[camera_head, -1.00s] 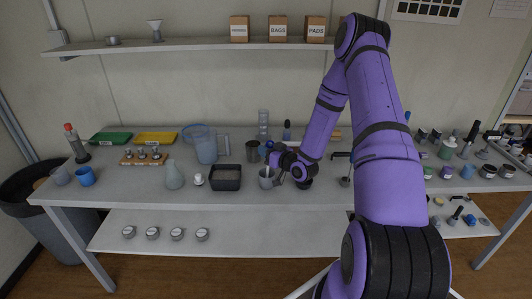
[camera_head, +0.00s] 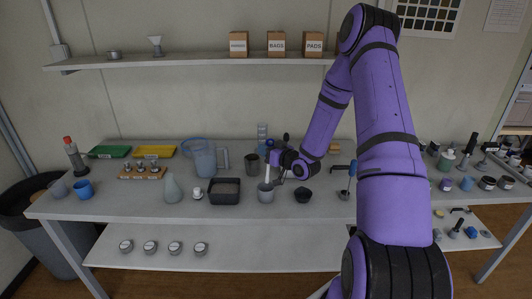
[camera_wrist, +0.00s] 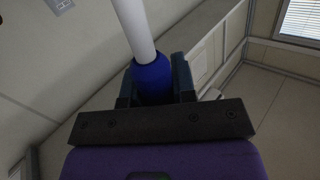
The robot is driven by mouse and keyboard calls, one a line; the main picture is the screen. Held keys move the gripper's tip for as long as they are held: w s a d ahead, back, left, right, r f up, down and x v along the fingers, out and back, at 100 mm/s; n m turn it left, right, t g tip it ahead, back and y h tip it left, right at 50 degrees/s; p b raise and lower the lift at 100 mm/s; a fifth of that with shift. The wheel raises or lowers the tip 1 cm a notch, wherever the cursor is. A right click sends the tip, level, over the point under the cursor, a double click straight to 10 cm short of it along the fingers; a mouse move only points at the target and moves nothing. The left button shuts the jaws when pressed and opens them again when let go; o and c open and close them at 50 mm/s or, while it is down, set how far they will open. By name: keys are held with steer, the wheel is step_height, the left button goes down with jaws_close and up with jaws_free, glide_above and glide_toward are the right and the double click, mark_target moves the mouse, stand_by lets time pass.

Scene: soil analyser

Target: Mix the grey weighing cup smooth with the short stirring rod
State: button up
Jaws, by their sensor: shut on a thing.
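My gripper (camera_head: 272,160) is shut on the blue grip of the stirring rod (camera_head: 267,174), a thin white shaft that points down. In the wrist view the blue grip (camera_wrist: 152,78) sits between the jaws and the white shaft (camera_wrist: 134,28) runs away from them. The grey weighing cup (camera_head: 266,194) stands upright near the front of the bench, just below my gripper. The rod's lower end is at the cup's mouth. I cannot tell whether its tip is inside, and the cup's contents are too small to make out.
A dark tray (camera_head: 225,198) stands left of the cup and a dark grey beaker (camera_head: 252,166) behind it. A small black bowl (camera_head: 303,195) stands to the right. A clear jug (camera_head: 204,160) is further back left. The bench front (camera_head: 120,210) is mostly clear.

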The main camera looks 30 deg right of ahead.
mark_target(272, 141)
stand_by(0.4)
steer(key=shift+r, duration=1.95)
